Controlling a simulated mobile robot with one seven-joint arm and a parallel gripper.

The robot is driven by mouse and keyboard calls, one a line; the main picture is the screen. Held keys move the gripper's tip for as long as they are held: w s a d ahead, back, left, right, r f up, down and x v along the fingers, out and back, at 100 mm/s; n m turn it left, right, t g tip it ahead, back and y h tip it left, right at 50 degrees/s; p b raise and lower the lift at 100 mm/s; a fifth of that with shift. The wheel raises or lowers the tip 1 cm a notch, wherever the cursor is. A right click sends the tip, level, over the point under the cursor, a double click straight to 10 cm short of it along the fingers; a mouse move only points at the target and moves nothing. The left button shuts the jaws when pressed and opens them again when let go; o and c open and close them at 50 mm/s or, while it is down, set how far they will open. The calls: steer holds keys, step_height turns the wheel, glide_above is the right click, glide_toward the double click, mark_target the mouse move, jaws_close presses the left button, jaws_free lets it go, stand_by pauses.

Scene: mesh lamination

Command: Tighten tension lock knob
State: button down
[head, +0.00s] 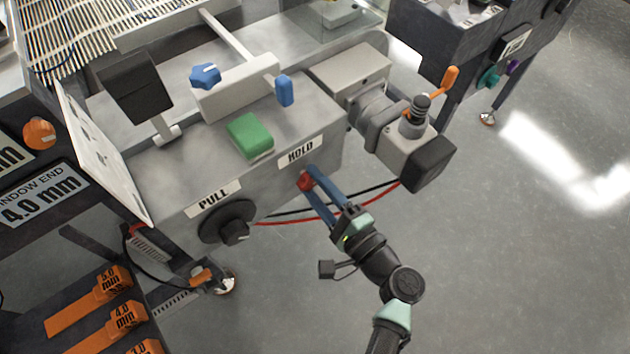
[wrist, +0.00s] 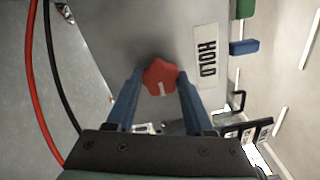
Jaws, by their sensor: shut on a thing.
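A red lobed knob (head: 305,181) sits on the front face of the grey machine housing, just below the HOLD label (head: 300,152). In the wrist view the red knob (wrist: 160,77) shows a short white mark on its face. My gripper (head: 309,177) reaches it from the lower right, with its blue fingers on either side of the knob. In the wrist view my gripper (wrist: 160,80) is shut on the knob, which lies between the fingertips. The HOLD label (wrist: 207,57) is to the right of the knob there. Part of the knob is hidden by the fingers in the head view.
A black PULL dial (head: 228,222) is left of the knob. A green block (head: 250,136), a blue lever (head: 284,90) and a blue knob (head: 205,75) are on top of the housing. Red and black cables (head: 290,220) run behind my gripper. Open floor (head: 520,250) is to the right.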

stand_by(0.4)
steer(key=shift+c, duration=1.4)
jaws_free()
steer(key=v, duration=1.3)
